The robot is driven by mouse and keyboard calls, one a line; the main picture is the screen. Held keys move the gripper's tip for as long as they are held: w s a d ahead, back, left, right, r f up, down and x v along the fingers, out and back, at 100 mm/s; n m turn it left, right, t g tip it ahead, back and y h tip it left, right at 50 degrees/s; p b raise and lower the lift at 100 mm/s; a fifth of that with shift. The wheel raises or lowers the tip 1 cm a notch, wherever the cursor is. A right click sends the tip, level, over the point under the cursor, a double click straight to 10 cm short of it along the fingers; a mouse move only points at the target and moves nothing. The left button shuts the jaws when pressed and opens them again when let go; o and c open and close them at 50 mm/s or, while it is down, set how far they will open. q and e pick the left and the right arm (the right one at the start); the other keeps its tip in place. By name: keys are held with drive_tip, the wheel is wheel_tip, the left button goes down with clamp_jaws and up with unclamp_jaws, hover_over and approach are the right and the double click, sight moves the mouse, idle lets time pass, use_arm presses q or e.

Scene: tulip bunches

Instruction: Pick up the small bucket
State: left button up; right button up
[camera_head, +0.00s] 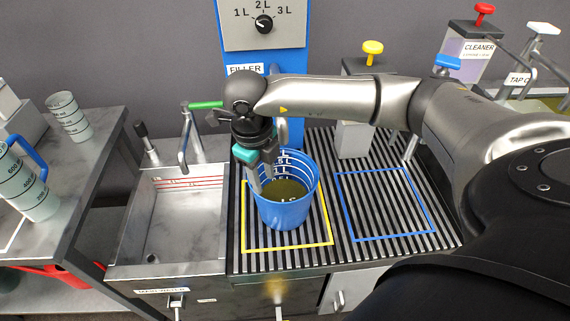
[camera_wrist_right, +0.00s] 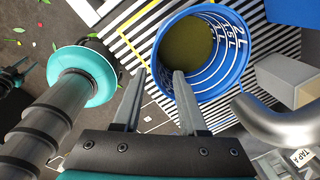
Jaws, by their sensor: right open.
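The small bucket (camera_head: 287,211) is blue with white litre marks inside and holds dark yellow-green liquid. It stands upright on the slatted grate, within the yellow square outline. My right gripper (camera_head: 262,187) is open and points down at the bucket's left rim. In the right wrist view the bucket (camera_wrist_right: 238,62) lies ahead of the open right gripper (camera_wrist_right: 161,71). One finger overlaps the bucket there, the other shows just outside its rim. I cannot tell whether either finger touches the wall.
The slatted grate (camera_head: 360,244) has an empty blue square outline to the right. A metal sink (camera_head: 171,248) with a tap is to the left. The blue filler (camera_head: 264,65) with its dial stands behind. Measuring jugs (camera_head: 34,190) are on the left counter. Pump dispensers line the back right.

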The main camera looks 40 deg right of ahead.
sight(268, 211)
wheel_tip(268, 211, down, 3)
drive_tip(key=shift+a+f, duration=0.1)
drive_tip(key=shift+a, duration=0.05)
drive_tip(key=f, duration=0.1)
drive_tip(key=f+b, duration=0.1)
drive_tip(key=shift+w+f, duration=0.2)
drive_tip(key=shift+f, duration=0.15)
drive_tip(key=shift+d+f, duration=0.25)
drive_tip(key=shift+f, duration=0.8)
drive_tip(key=shift+w+d+f+b, duration=0.15)
drive_tip(key=shift+f+b, duration=0.7)
drive_tip(key=shift+f, duration=1.1)
use_arm(q)
drive_tip(key=w+f, duration=0.2)
drive_tip(key=w, duration=0.5)
drive_tip(key=shift+w, duration=0.3)
use_arm(e)
clamp_jaws()
